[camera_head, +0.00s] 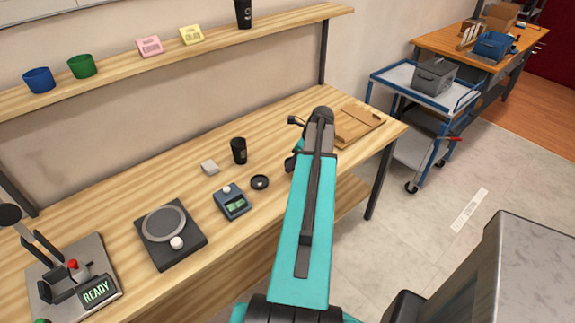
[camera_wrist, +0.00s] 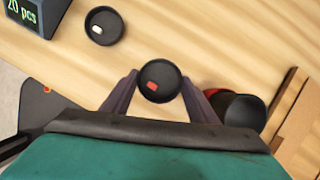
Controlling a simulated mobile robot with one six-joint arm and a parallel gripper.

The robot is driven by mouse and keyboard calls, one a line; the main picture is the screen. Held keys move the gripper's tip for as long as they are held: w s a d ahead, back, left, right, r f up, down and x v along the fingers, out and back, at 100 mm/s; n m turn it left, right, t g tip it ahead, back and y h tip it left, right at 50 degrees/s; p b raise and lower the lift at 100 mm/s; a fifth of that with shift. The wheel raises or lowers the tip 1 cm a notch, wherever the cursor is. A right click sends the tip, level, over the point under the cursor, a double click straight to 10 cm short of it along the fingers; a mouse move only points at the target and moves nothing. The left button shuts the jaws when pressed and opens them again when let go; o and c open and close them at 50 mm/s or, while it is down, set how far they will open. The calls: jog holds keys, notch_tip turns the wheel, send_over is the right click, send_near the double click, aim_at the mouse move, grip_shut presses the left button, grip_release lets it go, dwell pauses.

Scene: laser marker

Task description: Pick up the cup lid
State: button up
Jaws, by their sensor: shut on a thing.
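In the wrist view, a round black lid (camera_wrist: 158,72) with a small red mark lies between the two fingers of my gripper (camera_wrist: 160,88). The gripper is shut on this lid, with a finger at each side. I cannot tell whether the lid touches the table. A second round black lid (camera_wrist: 103,27) with a white mark lies to the upper left, apart from the gripper; it also shows in the head view (camera_head: 260,182). In the head view my arm hides the held lid and most of the gripper.
A dark round object (camera_wrist: 241,109) sits close by the right finger, with something red beside it. A black cup (camera_head: 239,151), a blue counter device (camera_head: 233,202) and a dark scale (camera_head: 170,236) stand on the bench. A wooden tray (camera_head: 357,126) lies beyond my arm.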

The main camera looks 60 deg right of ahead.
jog(key=s+d+b, duration=0.1)
jog(key=s, duration=0.3)
jog(key=s+d+b, duration=0.1)
jog(key=s, duration=0.3)
jog(key=s+d+r+b, duration=0.1)
jog(key=s, duration=0.3)
jog(key=shift+s+d+r, duration=0.1)
jog(key=shift+s+d, duration=0.15)
jog(key=w+a+r+n+g+y, duration=0.15)
jog(key=w+a+n, duration=0.45)
jog(key=w+a, duration=0.7)
jog(key=w+a+r+n+g+y, duration=0.1)
jog(key=w+a+r+n+y, duration=0.15)
jog(key=w+a+n, duration=1)
jog(key=w+a+r+n+g, duration=0.1)
jog(key=w+a, duration=0.4)
jog(key=a, duration=0.5)
jog(key=w+a+r+n+g, duration=0.2)
jog(key=w+a, duration=0.3)
jog(key=a, duration=0.5)
jog(key=w+a+r+n+g+h, duration=0.1)
jog(key=w+a+r+n+g, duration=0.1)
jog(key=w+a, duration=0.4)
jog(key=a+r+n, duration=0.1)
jog(key=a, duration=0.3)
jog(key=shift+a, duration=0.25)
jog(key=shift+w+n, duration=0.1)
jog(key=shift+n, duration=0.15)
jog(key=shift+f, duration=0.1)
